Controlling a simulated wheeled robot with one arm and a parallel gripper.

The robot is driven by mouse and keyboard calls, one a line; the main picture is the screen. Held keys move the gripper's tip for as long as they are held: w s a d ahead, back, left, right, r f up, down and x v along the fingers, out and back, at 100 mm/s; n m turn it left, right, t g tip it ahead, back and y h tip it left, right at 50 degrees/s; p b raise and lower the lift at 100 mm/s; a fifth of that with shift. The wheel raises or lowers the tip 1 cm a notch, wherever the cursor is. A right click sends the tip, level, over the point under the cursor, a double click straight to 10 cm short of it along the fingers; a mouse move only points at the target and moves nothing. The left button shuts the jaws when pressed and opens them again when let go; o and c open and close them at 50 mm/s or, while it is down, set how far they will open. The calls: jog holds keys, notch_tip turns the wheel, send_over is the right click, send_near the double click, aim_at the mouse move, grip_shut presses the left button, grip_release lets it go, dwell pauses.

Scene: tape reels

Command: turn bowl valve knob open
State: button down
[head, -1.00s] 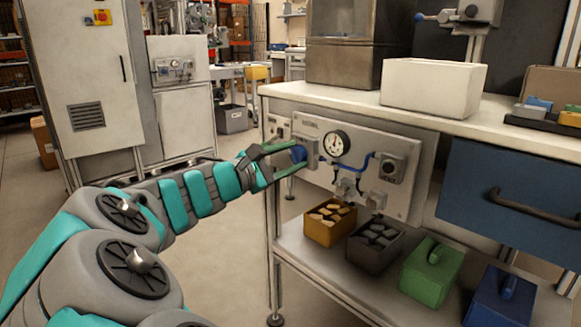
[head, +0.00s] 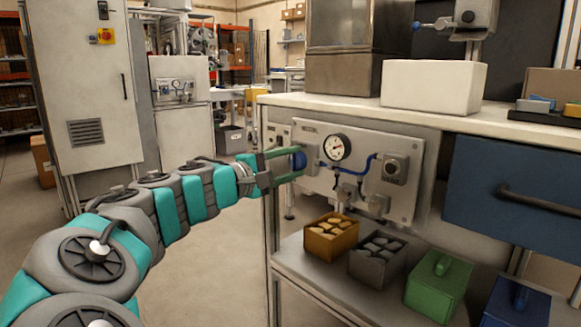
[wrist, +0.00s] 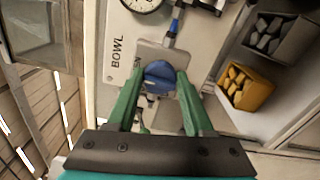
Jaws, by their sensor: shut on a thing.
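The blue bowl valve knob (wrist: 160,76) sits on a grey valve block on a panel marked "BOWL" in the wrist view. It also shows in the head view (head: 299,160), partly hidden by my fingers. My gripper (wrist: 158,84) has its green fingers on both sides of the knob and is shut on it. The gripper (head: 294,163) reaches the panel's left part from the left in the head view. The panel (head: 402,205) also carries a round gauge (head: 337,147) with blue tubing to its right.
An ochre bin (head: 331,238), a grey bin (head: 377,260), a green box (head: 438,282) and a blue box stand on the shelf below the panel. A white box (head: 433,87) stands on the bench above. Open floor lies left of the bench.

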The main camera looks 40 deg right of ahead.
dwell(0.3)
jog(key=shift+c, duration=1.5)
grip_release()
jog(key=a, duration=0.7)
jog(key=shift+s+a, duration=0.3)
jog(key=shift+a, duration=0.05)
